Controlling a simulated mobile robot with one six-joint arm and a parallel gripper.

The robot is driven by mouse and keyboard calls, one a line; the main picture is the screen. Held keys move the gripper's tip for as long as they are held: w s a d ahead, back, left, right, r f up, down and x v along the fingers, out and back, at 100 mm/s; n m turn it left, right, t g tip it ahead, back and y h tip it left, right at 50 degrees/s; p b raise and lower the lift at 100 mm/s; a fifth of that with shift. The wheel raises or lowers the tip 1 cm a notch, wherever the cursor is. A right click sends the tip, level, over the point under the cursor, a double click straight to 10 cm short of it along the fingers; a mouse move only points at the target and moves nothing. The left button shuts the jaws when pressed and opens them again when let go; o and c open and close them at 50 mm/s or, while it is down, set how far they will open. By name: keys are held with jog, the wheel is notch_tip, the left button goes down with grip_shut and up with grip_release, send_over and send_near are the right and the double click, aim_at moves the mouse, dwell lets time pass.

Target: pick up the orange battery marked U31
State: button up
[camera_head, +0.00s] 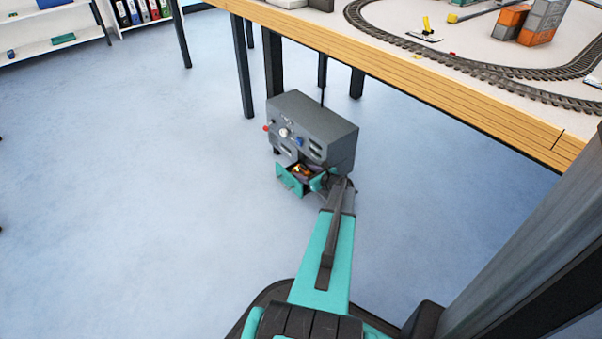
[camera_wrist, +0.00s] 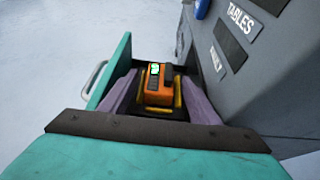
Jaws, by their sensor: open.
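An orange battery (camera_wrist: 158,90) with a small green-lit panel and a dark top sits in an open drawer, centred in the wrist view. Its marking is too small to read. The drawer's teal front (camera_wrist: 108,72) has a pale handle. In the head view, the drawer (camera_head: 290,181) stands out from the grey cabinet (camera_head: 330,128), with the battery (camera_head: 303,170) as a small orange patch inside. My gripper (camera_wrist: 158,82) is open, with a lilac finger on each side of the battery. I cannot tell whether the fingers touch it.
The cabinet's grey panel (camera_wrist: 262,70), with labels such as TABLES, rises close to the right of my gripper in the wrist view. A wooden-edged table (camera_head: 430,88) with a model railway stands above and behind the cabinet. Blue floor (camera_head: 120,190) is clear to the left.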

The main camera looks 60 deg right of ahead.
aim_at(305, 173)
jog(key=c, duration=1.3)
jog(key=shift+o, duration=0.2)
notch_tip(305, 173, up, 18)
jog(key=p, duration=0.7)
jog(key=shift+p, duration=0.35)
